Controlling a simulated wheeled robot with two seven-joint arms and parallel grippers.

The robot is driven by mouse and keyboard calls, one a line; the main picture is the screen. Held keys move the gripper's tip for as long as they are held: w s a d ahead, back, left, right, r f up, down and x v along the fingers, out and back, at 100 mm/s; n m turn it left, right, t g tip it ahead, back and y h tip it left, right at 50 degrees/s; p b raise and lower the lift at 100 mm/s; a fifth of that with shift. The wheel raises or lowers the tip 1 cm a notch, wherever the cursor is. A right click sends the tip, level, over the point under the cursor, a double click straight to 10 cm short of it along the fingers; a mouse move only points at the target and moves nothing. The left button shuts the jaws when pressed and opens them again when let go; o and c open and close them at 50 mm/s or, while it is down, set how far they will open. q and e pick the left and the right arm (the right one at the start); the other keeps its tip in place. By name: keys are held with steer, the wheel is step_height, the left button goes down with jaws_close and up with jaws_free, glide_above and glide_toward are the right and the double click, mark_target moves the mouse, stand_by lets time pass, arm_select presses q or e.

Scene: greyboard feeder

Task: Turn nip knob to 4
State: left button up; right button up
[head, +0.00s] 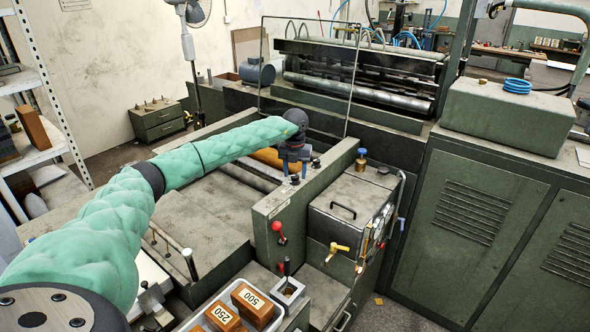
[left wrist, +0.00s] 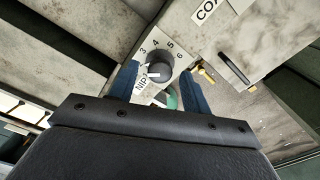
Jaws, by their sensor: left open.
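The nip knob (left wrist: 161,67) is a dark round knob on a pale plate in the left wrist view. The numbers 3, 4, 5 and 6 curve around its far side, and a NIP label (left wrist: 141,85) lies at its lower left. A white line shows near the knob's left side; I cannot tell exactly which number it points to. My left gripper (left wrist: 160,74) is open, with one blue finger on each side of the knob; contact cannot be told. In the head view, my left gripper (head: 293,158) is over the machine's grey side frame. My right gripper is not in view.
A red-knobbed lever (head: 277,227) is on the frame's front face. A grey box (head: 345,205) with a handle and yellow valve (head: 338,248) stands to the right. A clear guard panel (head: 310,75) rises behind my gripper. A tray (head: 270,319) holds labelled orange blocks.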

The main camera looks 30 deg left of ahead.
arm_select(q)
steer(key=shift+f, duration=0.25)
steer(key=c, duration=1)
